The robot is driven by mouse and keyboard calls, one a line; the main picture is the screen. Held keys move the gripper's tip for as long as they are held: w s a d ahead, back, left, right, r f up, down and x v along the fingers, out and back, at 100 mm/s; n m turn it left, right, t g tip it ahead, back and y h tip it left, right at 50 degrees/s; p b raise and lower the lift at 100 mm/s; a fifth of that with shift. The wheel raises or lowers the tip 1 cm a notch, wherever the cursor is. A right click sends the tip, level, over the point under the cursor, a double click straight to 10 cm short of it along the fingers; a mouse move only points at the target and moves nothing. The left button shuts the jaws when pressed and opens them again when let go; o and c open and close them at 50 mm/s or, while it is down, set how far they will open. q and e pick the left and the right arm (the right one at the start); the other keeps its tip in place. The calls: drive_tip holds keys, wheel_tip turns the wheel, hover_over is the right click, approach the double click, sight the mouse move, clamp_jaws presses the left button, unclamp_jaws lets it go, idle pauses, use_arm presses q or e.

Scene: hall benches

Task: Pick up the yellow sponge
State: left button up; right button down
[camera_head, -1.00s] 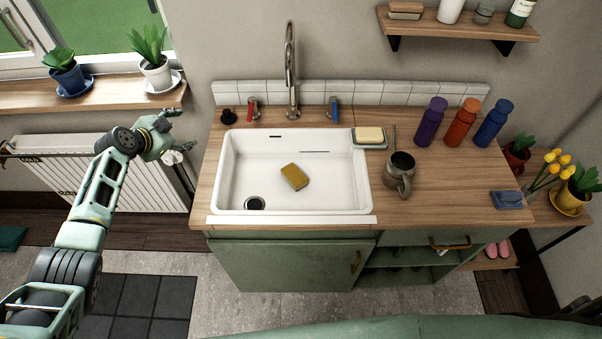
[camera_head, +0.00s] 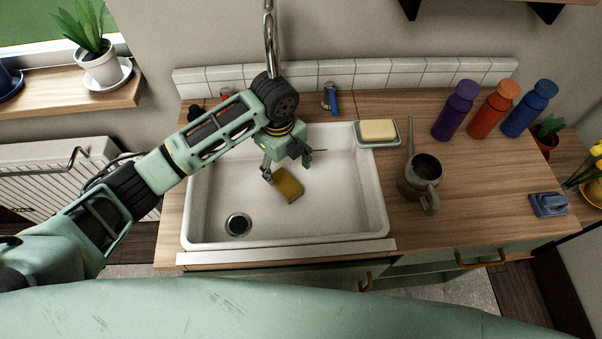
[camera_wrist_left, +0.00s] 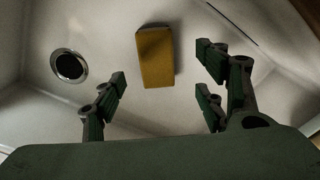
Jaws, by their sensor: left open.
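The yellow sponge (camera_head: 288,185) lies in the white sink (camera_head: 340,222), right of the drain. My left gripper (camera_head: 287,165) is over the sink just above the sponge and hides part of its upper edge in the head view. In the left wrist view the sponge (camera_wrist_left: 157,58) lies beyond the fingertips, roughly midway between the spread fingers. The left gripper (camera_wrist_left: 160,85) is open and empty, apart from the sponge. My right gripper is not in view.
The tap (camera_head: 270,40) rises behind the sink, near my left arm. A soap dish (camera_head: 377,143) sits at the sink's right rim. A grey watering can (camera_head: 422,180) and several bottles (camera_head: 490,110) stand on the wooden counter. A blue object (camera_head: 548,204) lies at right.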

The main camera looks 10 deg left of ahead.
sight(285, 182)
use_arm(q)
drive_tip(key=shift+s+f, duration=0.15)
drive_tip(key=shift+s, duration=0.05)
drive_tip(key=shift+s+f, duration=0.1)
drive_tip(key=shift+f, duration=0.2)
wheel_tip(285, 182, down, 6)
drive_tip(key=shift+r+p, duration=0.25)
drive_tip(key=shift+p, duration=0.3)
drive_tip(key=shift+f, duration=0.6)
drive_tip(key=shift+c, duration=0.7)
drive_tip(key=c, duration=1.1)
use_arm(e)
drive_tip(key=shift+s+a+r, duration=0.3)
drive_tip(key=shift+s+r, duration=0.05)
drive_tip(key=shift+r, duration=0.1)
